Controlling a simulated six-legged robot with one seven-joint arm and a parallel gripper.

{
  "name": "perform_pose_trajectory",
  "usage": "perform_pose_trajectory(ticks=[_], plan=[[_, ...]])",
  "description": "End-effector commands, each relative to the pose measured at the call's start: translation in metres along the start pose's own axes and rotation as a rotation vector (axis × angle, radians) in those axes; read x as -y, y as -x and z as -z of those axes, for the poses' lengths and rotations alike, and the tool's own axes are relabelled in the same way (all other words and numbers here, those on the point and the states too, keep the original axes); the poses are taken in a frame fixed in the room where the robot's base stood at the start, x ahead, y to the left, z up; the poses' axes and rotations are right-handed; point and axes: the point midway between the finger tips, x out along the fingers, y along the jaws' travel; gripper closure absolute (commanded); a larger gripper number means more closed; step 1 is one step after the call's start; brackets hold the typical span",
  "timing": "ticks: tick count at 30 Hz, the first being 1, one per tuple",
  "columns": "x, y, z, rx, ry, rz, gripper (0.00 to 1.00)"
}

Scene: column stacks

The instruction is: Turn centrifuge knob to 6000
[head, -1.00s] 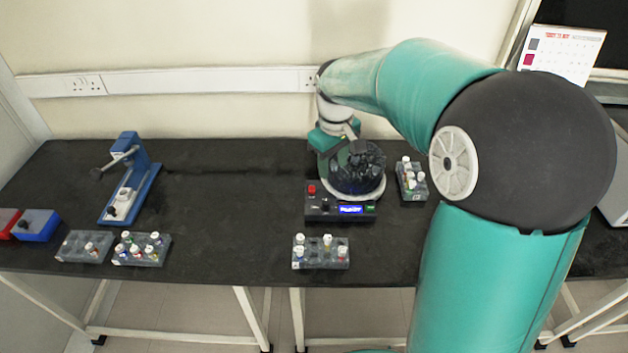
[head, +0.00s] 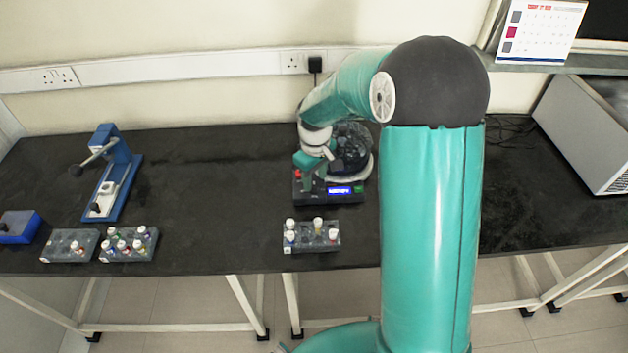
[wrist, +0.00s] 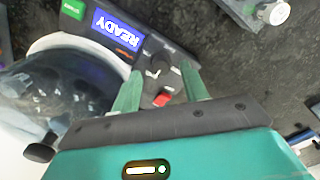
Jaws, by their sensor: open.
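The centrifuge (head: 340,199) stands on the black bench in the head view, with a dark control panel at its front and a lit blue display (head: 340,190). In the wrist view the display (wrist: 118,30) reads READY upside down, beside a green button (wrist: 74,8). The black centrifuge knob (wrist: 159,72) has a white pointer mark; a red switch (wrist: 162,98) sits near it. My gripper (wrist: 160,85) is open, its two green fingers on either side of the knob area, apart from each other. Whether they touch the knob cannot be told. The speed marks are too small to read.
The centrifuge's clear lid (wrist: 40,95) is beside my gripper. A tube rack (head: 312,244) stands in front of the centrifuge. More racks (head: 128,254) and a blue press (head: 112,175) stand to the left. The bench between is clear.

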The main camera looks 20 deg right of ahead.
Motion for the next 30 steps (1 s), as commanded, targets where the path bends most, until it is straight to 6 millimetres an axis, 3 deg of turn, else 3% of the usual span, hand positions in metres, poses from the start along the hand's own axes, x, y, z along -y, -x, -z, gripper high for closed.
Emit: perform_pose_trajectory(ticks=[6, 14, 21, 30], plan=[[0.0, -0.021, 0.002, 0.0, 0.001, 0.0, 0.56], [0.0, -0.022, 0.003, -0.001, 0.001, 0.0, 0.56], [0.0, -0.022, 0.003, -0.001, 0.001, 0.0, 0.99], [0.0, -0.021, 0.003, -0.001, -0.02, -0.001, 1.0]])
